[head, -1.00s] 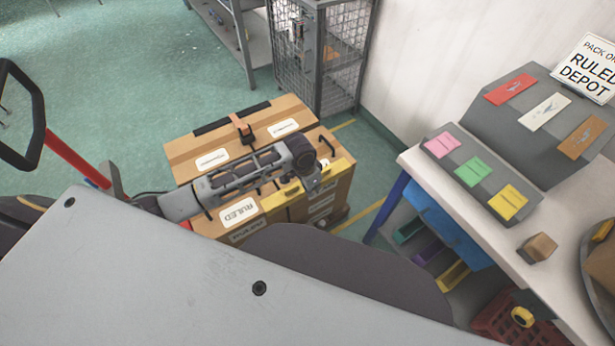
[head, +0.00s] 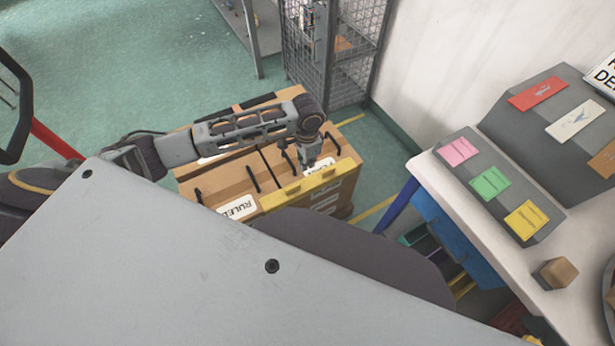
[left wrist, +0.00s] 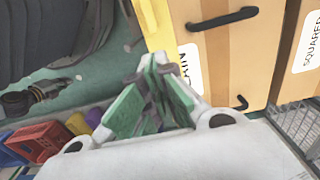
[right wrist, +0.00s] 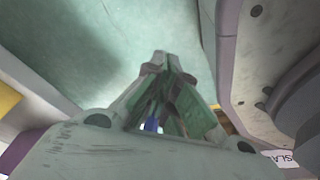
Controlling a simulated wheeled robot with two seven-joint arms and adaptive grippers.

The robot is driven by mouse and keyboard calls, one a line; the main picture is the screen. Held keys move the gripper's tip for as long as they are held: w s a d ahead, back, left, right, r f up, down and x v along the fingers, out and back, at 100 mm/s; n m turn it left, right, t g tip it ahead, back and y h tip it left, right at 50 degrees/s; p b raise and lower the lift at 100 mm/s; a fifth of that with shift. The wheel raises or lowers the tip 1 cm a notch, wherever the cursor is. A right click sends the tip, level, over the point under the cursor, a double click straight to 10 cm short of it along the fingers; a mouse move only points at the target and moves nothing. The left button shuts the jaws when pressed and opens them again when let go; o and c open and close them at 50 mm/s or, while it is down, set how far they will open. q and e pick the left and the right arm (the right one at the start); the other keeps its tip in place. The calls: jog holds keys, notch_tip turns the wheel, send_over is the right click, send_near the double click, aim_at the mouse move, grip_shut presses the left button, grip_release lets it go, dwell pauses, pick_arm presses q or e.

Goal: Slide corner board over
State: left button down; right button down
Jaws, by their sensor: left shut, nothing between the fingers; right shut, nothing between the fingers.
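The yellow corner board (head: 302,188) lies along the near top edge of the cardboard boxes (head: 230,180). My left gripper (head: 310,168) points down just behind the board, over the box tops; I cannot tell whether it touches. In the left wrist view its fingers (left wrist: 155,80) are shut and empty, with part of the yellow board (left wrist: 156,22) beyond them. My left forearm hides the middle of the box tops. My right gripper (right wrist: 163,70) is shut and empty in the right wrist view, above green floor; it is out of the head view.
A white workbench (head: 455,210) with coloured cards stands on the right, with blue drawers (head: 450,235) under it. A wire cage (head: 335,55) stands behind the boxes. Green floor (head: 130,70) is open at the far left.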

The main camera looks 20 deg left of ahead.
aim_at(307, 185)
pick_arm(q)
jog(key=shift+f, duration=0.1)
